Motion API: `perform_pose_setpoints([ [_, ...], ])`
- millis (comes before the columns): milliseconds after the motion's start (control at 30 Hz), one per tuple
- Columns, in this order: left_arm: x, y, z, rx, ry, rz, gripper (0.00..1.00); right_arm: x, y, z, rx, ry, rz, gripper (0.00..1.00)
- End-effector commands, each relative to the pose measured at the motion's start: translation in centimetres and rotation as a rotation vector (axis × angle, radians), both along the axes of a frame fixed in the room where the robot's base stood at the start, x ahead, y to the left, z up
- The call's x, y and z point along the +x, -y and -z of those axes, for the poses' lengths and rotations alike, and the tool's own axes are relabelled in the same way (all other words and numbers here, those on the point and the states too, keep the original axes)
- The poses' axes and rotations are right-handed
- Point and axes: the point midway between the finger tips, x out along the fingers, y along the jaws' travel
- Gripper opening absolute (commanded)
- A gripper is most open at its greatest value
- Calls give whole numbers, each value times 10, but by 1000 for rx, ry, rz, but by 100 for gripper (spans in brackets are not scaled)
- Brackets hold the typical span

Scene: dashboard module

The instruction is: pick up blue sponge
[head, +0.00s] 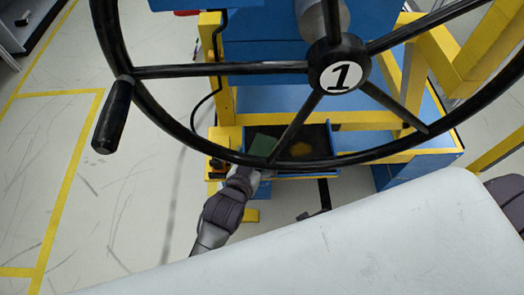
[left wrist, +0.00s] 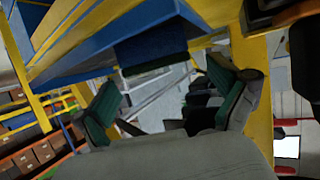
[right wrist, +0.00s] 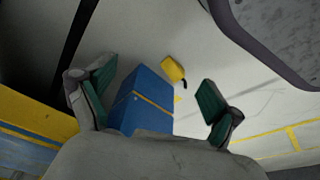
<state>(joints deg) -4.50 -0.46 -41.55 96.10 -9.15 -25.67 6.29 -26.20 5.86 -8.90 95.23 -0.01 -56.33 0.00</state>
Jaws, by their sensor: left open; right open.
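A dark blue, soft-looking block (left wrist: 150,48), which looks like the blue sponge, shows in the left wrist view at the edge of a blue panel. A greenish flat patch (head: 265,144) lies at the left of the dark tray in the head view; I cannot tell if it is the same thing. My left gripper (left wrist: 165,85) is open, with the dark blue block just beyond its fingers and nothing held. In the head view its fingers are mostly hidden at the tray's front edge, behind the wheel rim. My right gripper (right wrist: 157,88) is open and empty, away from the tray.
A large black steering wheel (head: 232,70) marked 1 covers much of the blue and yellow stand (head: 290,98). A dark tray (head: 318,134) holds something yellowish. A blue box-shaped unit (right wrist: 145,102) shows in the right wrist view. Floor (head: 135,205) is clear at the left.

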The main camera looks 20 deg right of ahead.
Motion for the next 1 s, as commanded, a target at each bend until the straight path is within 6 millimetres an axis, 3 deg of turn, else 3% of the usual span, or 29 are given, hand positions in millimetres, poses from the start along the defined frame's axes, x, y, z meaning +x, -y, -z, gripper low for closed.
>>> perform_pose_setpoints([
  [333,30,24,20,-1,0,0,97,15,-1,-45,3,29,5,91],
  [667,34,27,21,0,0,-1,97,17,-1,-53,2,30,5,91],
  [900,34,27,21,0,0,-1,60,17,-2,-53,2,31,5,91],
  [1000,34,27,22,0,-1,-1,56,17,-2,-53,3,31,5,91],
])
